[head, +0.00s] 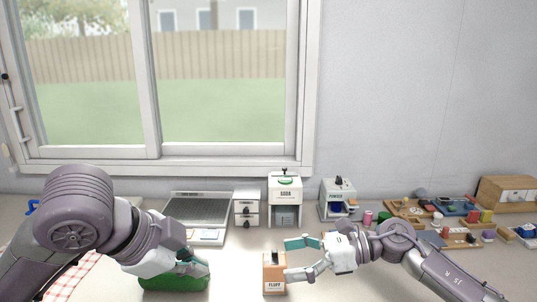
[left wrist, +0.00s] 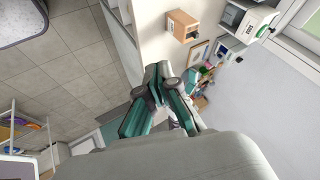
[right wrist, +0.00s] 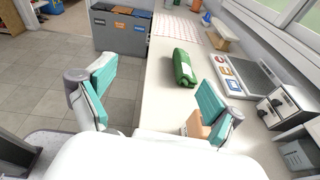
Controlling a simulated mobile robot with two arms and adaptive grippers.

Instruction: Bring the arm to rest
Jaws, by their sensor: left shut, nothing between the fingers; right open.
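My left gripper (head: 190,268) is shut and empty. In the head view it overlaps the green bundle (head: 172,285) on the counter; I cannot tell whether they touch. In the left wrist view its fingers (left wrist: 163,72) meet with nothing between them. My right gripper (head: 302,258) is open and empty, above the counter beside the wooden box marked FLUFF (head: 273,286). The right wrist view shows its fingers (right wrist: 155,98) spread wide, with the green bundle (right wrist: 183,68) beyond and the wooden box (right wrist: 196,124) partly hidden behind one finger.
Along the wall stand a ribbed washboard tray (head: 200,207), a small drawer unit (head: 247,208), a white SODA dispenser (head: 285,198) and a POWDER dispenser (head: 338,200). Boards of small coloured items (head: 440,212) fill the right. A checked cloth (head: 72,274) lies at left.

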